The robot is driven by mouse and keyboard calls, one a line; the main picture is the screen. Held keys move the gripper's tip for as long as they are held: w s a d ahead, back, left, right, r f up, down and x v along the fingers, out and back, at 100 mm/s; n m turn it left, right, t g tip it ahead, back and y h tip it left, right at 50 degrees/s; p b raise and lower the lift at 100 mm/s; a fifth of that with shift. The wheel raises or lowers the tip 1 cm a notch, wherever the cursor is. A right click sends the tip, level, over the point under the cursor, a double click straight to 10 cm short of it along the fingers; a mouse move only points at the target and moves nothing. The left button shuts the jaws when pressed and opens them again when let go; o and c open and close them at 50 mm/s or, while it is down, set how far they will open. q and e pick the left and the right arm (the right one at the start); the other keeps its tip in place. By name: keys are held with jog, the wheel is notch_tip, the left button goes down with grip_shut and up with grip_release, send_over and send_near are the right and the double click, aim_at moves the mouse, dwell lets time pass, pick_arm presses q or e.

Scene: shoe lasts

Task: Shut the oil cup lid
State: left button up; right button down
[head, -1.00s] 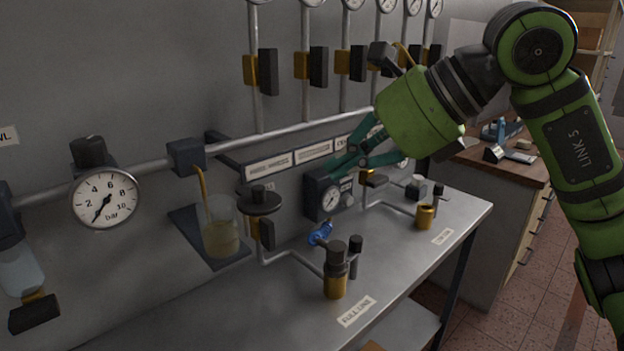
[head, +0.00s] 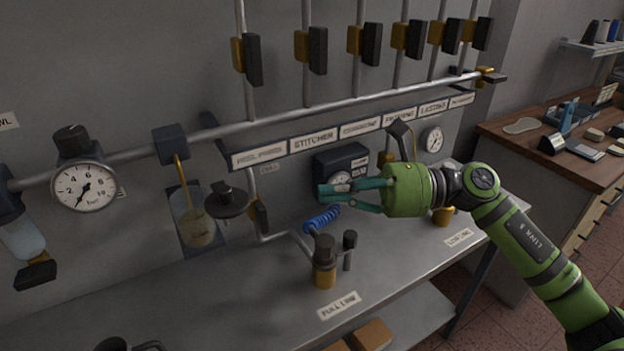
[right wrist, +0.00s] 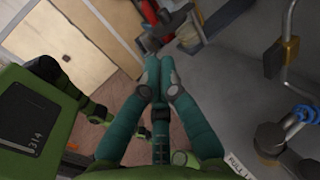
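A brass cup with a dark cap (head: 325,250) stands on the steel bench behind the FULL LINE label; I cannot tell whether this cap is the oil cup lid. A second brass cup (head: 442,216) stands farther right, partly hidden by my right gripper. My right gripper (head: 322,189) is above the bench, up and to the right of the capped cup and apart from it. In the right wrist view its fingertips (right wrist: 159,62) are together with nothing between them. The dark cap also shows there (right wrist: 270,136), at the lower right. My left gripper is not in view.
A blue coiled hose (head: 322,220) lies behind the capped cup. A dark gauge box (head: 340,163) stands against the wall behind my right gripper. A pipe with valves and a pressure gauge (head: 85,187) runs along the wall. The front left of the bench (head: 210,310) is mostly clear.

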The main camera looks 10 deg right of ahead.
aim_at(229, 196)
jog(key=a+p, duration=0.2)
jog(key=a, duration=0.1)
jog(key=w+a+p, duration=0.1)
jog(key=a+p, duration=0.1)
jog(key=a, duration=0.2)
jog(key=a+p, duration=0.2)
jog(key=a, duration=0.2)
jog(key=shift+w+a+r+p, duration=0.1)
jog(key=shift+w+r+p, duration=0.15)
jog(key=shift+w+p, duration=0.1)
jog(key=shift+a+f, duration=0.2)
jog(key=shift+a, duration=0.3)
